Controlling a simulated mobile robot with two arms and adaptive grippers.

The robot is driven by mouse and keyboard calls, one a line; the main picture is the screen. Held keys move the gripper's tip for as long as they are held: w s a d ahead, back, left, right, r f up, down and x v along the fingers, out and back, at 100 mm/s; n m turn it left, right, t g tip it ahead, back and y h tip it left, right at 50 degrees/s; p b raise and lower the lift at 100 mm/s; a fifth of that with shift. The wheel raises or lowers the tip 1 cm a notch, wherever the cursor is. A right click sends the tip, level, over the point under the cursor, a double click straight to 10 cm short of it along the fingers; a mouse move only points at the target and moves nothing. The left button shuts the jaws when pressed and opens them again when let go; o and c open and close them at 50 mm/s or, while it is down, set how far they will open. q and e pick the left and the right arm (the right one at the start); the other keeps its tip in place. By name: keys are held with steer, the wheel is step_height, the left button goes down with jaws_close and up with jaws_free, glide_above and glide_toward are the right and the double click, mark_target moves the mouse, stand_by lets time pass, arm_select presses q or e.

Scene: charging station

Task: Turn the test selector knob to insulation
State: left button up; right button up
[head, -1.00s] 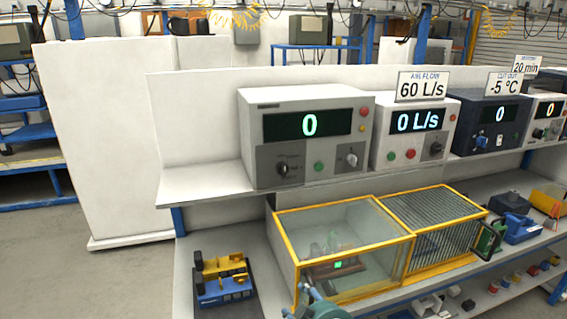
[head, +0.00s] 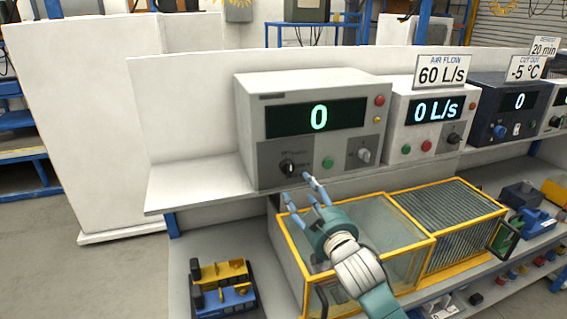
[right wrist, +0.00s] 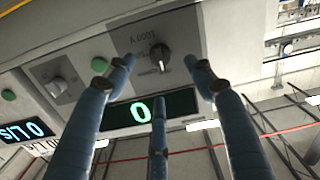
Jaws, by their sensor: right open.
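The test selector knob (head: 287,167) is a black knob with a pale pointer on the dark grey lower-left panel of the leftmost tester (head: 245,120), whose display reads 0. It also shows in the right wrist view (right wrist: 160,56), where the image is upside down. The labels around it are too small to read. My right gripper (head: 299,187) is open and empty, its blue fingers just below and in front of the knob. In the right wrist view its fingers (right wrist: 158,78) spread around the knob's direction, apart from it. My left gripper is not in view.
A green button (head: 328,163) and a grey knob (head: 364,155) sit right of the selector. The shelf edge (head: 200,200) runs below the tester. A yellow-framed glass box (head: 432,240) stands under my right arm. A white-fronted air flow unit (head: 412,130) is to the right.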

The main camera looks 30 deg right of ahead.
mark_target(291, 170)
steer(key=w, duration=0.1)
steer(key=w+d+r+p, duration=0.1)
steer(key=w, duration=0.1)
steer(key=w+p, duration=0.1)
steer(key=w, duration=0.1)
steer(key=shift+d+r, duration=0.2)
steer(key=shift+r, duration=0.15)
steer(key=p+x, duration=0.1)
steer(key=x, duration=0.2)
steer(key=shift+w+f, duration=0.1)
steer(key=shift+p+x, duration=0.3)
steer(key=shift+x, duration=0.8)
steer(key=shift+w+f, duration=0.2)
steer(key=shift+w, duration=0.05)
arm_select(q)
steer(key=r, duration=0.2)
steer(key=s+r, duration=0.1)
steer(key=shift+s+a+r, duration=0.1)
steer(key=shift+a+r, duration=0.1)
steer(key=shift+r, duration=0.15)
arm_select(e)
steer(key=c, duration=1.1)
